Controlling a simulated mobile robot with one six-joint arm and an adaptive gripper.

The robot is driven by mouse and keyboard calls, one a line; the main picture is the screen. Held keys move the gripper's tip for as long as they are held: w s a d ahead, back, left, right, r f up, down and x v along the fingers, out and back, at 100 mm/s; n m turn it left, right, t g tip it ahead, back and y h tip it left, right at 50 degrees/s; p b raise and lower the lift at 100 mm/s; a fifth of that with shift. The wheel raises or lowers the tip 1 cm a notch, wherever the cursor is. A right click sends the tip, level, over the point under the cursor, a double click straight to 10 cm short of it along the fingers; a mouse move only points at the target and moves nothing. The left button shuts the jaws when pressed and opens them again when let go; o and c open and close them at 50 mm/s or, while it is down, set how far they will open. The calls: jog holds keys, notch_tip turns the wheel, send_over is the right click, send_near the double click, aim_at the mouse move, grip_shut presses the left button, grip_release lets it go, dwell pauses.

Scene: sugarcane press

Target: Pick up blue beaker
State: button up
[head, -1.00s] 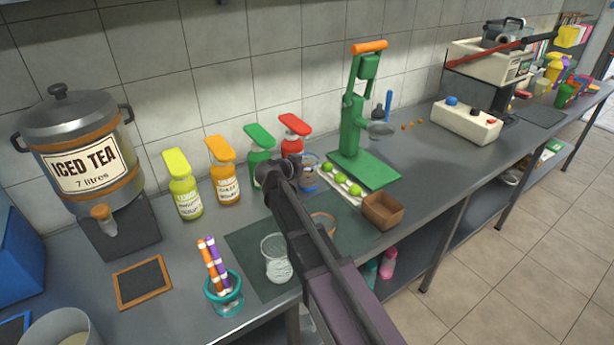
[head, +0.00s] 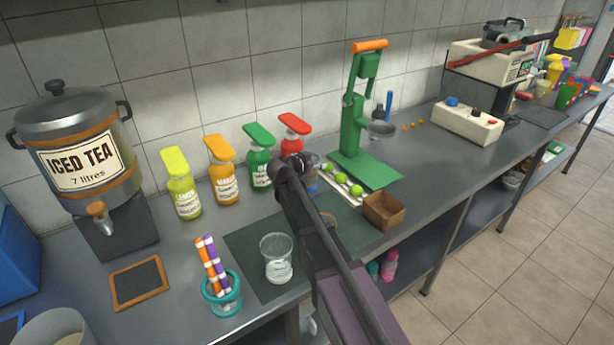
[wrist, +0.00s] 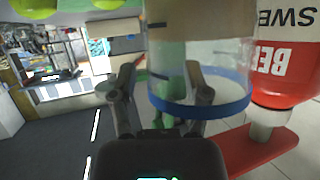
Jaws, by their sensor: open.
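The blue beaker is clear with a blue band round its rim. In the head view only part of it (head: 313,180) shows, behind my gripper (head: 297,165) and beside the red-topped bottle. In the wrist view, which is upside down, the beaker (wrist: 222,92) fills the upper middle, close in front of the camera. My gripper (wrist: 163,88) is open there. One finger overlaps the beaker in the picture, and the other is left of it. I cannot tell whether either finger touches it.
The red-topped bottle (wrist: 285,75) stands close beside the beaker. Green (head: 259,170), orange and yellow bottles stand along the wall. A tray with limes, a brown box (head: 383,210) and a green press (head: 355,140) are to the right. A clear beaker (head: 276,260) stands on the dark mat.

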jog(key=shift+c, duration=0.2)
grip_shut()
jog(key=shift+r+p, duration=0.35)
dwell(0.5)
jog(key=s+a+f+p+v, duration=0.1)
jog(key=f+v, duration=0.3)
jog(key=v, duration=1.3)
jog(key=shift+s+a+p, duration=0.2)
jog(key=shift+s+p, duration=0.15)
jog(key=shift+p, duration=0.55)
dwell(0.4)
jog(key=shift+r, duration=0.1)
dwell(0.7)
